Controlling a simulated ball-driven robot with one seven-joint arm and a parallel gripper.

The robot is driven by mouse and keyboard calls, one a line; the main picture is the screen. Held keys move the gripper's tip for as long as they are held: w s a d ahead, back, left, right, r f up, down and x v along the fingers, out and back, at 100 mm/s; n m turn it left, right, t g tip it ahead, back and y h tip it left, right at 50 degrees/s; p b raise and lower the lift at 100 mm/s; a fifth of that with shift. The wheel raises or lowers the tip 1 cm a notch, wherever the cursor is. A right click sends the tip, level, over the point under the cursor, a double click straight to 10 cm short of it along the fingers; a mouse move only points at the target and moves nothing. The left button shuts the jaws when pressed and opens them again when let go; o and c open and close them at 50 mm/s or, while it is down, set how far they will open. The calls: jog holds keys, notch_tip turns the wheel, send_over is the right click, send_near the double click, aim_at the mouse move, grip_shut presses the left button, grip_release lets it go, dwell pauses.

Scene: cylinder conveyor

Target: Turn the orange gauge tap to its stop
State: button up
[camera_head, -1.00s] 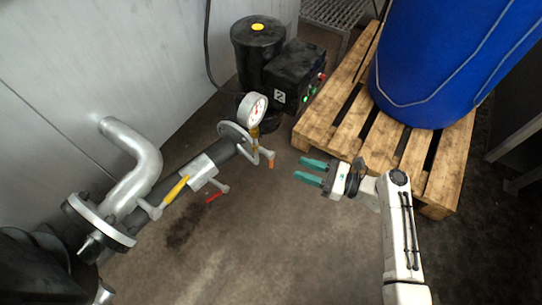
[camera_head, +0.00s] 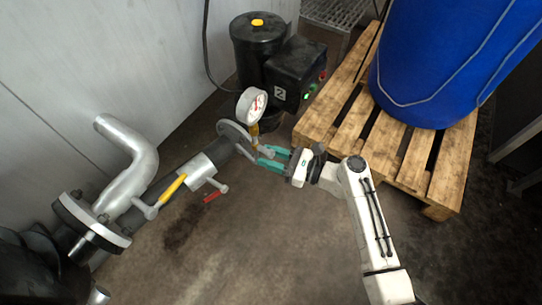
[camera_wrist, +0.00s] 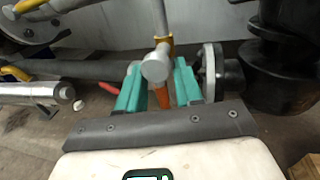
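The orange tap handle (camera_wrist: 162,97) shows in the wrist view between my two teal fingers, below a round grey valve end (camera_wrist: 155,66). My gripper (camera_wrist: 157,68) is open around it, with a visible gap on each side of the handle. In the head view my gripper (camera_head: 263,157) reaches in from the right at the end of the pipe, and its fingers hide the orange handle. The white round gauge (camera_head: 252,105) stands on a brass stem (camera_head: 254,131) just above and left of the fingers.
A yellow lever (camera_head: 172,188) and a red lever (camera_head: 211,197) sit on the same pipe, to the left. A black pump (camera_head: 260,45) stands behind. A pallet (camera_head: 425,180) with a blue barrel (camera_head: 440,60) is at the right. The floor in front is clear.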

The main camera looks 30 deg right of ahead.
jog(key=shift+c, duration=0.3)
grip_shut()
jog(key=shift+r+n+p, duration=0.1)
jog(key=shift+n+p, duration=0.2)
jog(key=shift+n, duration=0.1)
jog(key=shift+w+d+r+n+p, duration=0.1)
jog(key=shift+d+n+p, duration=0.1)
jog(key=shift+n+p, duration=0.6)
jog(key=shift+w+d+r+n+h+p, duration=0.15)
jog(key=shift+n+h, duration=0.5)
jog(key=shift+n, duration=1.6)
jog(key=shift+w+d+r+n+h+p, duration=0.1)
jog(key=shift+d+r+n+h, duration=0.4)
jog(key=shift+n, duration=1.7)
jog(key=shift+w+a+n+h+p, duration=0.1)
jog(key=shift+n+h, duration=0.75)
jog(key=shift+n, duration=1.4)
